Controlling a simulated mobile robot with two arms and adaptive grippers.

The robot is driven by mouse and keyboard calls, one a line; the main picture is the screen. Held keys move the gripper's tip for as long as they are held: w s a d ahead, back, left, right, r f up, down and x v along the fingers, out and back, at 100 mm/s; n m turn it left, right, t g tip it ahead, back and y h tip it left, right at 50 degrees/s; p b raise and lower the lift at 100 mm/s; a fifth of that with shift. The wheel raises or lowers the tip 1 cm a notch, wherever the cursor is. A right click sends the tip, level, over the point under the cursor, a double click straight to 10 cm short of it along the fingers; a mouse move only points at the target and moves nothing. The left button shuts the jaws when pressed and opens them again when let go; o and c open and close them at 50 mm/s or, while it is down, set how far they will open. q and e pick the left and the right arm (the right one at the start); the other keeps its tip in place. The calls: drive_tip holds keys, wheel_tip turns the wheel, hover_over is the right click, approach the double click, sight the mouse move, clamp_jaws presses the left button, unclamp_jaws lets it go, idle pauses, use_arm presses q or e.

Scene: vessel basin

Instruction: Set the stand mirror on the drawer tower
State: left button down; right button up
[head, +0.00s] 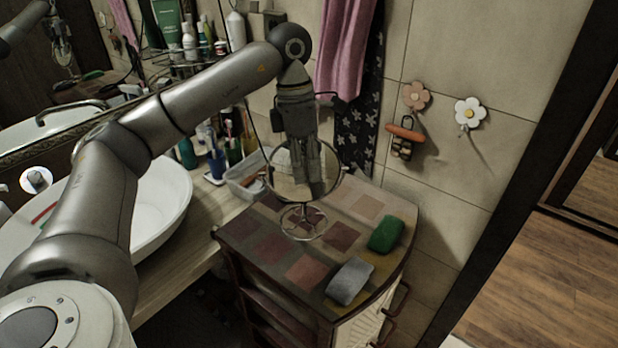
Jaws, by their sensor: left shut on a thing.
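My left gripper (308,180) points down over the drawer tower (262,222) and is shut on the stand mirror (330,190). The mirror is a round glass in a thin metal frame with a ring-shaped wire foot. The mirror is upright, and its foot shows against the patterned top of the tower. I cannot tell whether the foot touches the top. The gripper fingers hide part of the glass. The tower has a dark wooden body with a top of reddish and tan squares. My right gripper is not in view.
A green block (386,234) and a grey block (349,281) lie on the right and front of the tower top. A clear tray (243,182) and bottles stand behind left, near the white basin (165,205). A pink towel (345,45) hangs behind.

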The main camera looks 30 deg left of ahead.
sight(304, 198)
use_arm(q)
drive_tip(key=f, duration=0.1)
drive_tip(key=w+f+p, duration=0.1)
drive_tip(key=f, duration=0.1)
drive_tip(key=w+a+f+p, duration=0.1)
drive_tip(key=f, duration=0.1)
drive_tip(key=shift+w, duration=0.2)
drive_tip(key=shift+f+p, duration=0.35)
drive_tip(key=shift+f, duration=0.25)
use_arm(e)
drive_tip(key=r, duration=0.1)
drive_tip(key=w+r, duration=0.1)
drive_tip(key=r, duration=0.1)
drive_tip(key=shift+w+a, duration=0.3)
use_arm(q)
drive_tip(key=c, duration=1.5)
unclamp_jaws()
drive_tip(key=shift+f, duration=0.1)
drive_tip(key=shift+c, duration=0.2)
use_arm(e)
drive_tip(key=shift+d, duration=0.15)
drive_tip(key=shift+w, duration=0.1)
